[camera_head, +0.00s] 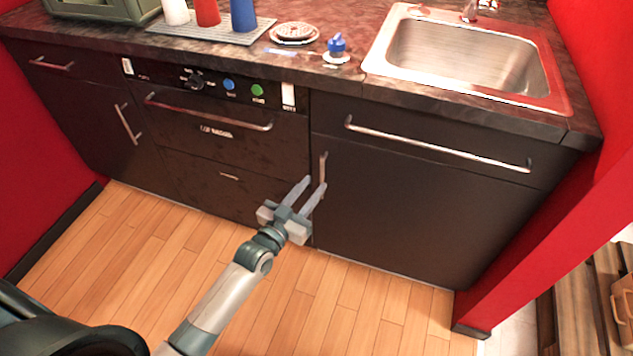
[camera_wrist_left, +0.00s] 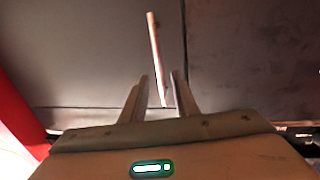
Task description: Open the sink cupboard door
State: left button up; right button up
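The sink cupboard door (camera_head: 410,215) is a dark panel below the sink, and it looks shut. Its upright metal handle (camera_head: 322,170) is near the door's left edge. My left gripper (camera_head: 316,184) is open in front of the lower part of this handle. In the left wrist view the handle (camera_wrist_left: 156,58) runs down to between the two open fingers (camera_wrist_left: 159,82). I cannot tell whether either finger touches it. My right gripper is in neither view.
A drawer front with a long handle (camera_head: 435,146) is above the door. A dishwasher (camera_head: 225,130) stands to its left. The counter above holds a sink (camera_head: 465,60), cups and a blue-topped item (camera_head: 337,46). A red wall (camera_head: 560,225) closes the right side. Wooden floor (camera_head: 130,250) lies clear in front.

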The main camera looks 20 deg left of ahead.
pick_arm(q)
jog(key=shift+x, duration=1.5)
grip_shut()
jog(key=shift+s, duration=0.1)
